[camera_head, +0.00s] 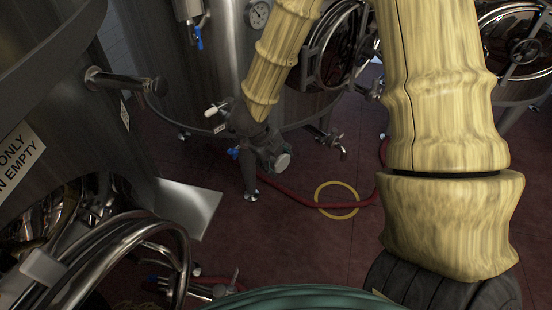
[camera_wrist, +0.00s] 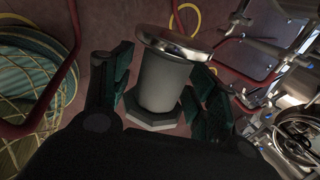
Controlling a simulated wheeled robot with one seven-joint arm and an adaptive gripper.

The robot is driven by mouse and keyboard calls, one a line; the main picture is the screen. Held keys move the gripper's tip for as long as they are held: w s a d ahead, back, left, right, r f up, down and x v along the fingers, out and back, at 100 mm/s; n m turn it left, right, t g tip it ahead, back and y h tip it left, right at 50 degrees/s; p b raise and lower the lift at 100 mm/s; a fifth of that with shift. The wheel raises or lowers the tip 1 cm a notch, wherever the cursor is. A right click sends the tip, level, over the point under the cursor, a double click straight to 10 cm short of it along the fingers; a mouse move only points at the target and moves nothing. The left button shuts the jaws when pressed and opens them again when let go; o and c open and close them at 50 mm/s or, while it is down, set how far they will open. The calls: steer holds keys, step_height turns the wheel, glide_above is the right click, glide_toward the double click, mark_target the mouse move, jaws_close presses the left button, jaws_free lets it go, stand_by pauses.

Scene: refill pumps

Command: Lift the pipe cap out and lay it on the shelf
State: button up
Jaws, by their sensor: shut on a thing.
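The pipe cap (camera_wrist: 163,82) is a grey cylinder with a shiny round flange at one end and a hexagonal flange at the other. In the wrist view it sits between the green-padded fingers of my gripper (camera_wrist: 165,95), which is shut on it. In the head view my gripper (camera_head: 268,150) is in front of the large steel tank, above the floor. The cap's grey round end (camera_head: 283,161) seems to show there, small and partly covered. A flat grey metal plate (camera_head: 190,207), possibly the shelf, juts from the left machine, left of and below my gripper.
A steel tank (camera_head: 225,75) with a gauge and valves stands behind my gripper. A red hose (camera_head: 310,200) and a yellow ring (camera_head: 337,212) lie on the dark red floor. Curved steel pipes (camera_head: 130,235) crowd the lower left.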

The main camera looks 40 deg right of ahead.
steer(key=shift+r+p, duration=0.9)
steer(key=shift+r, duration=0.2)
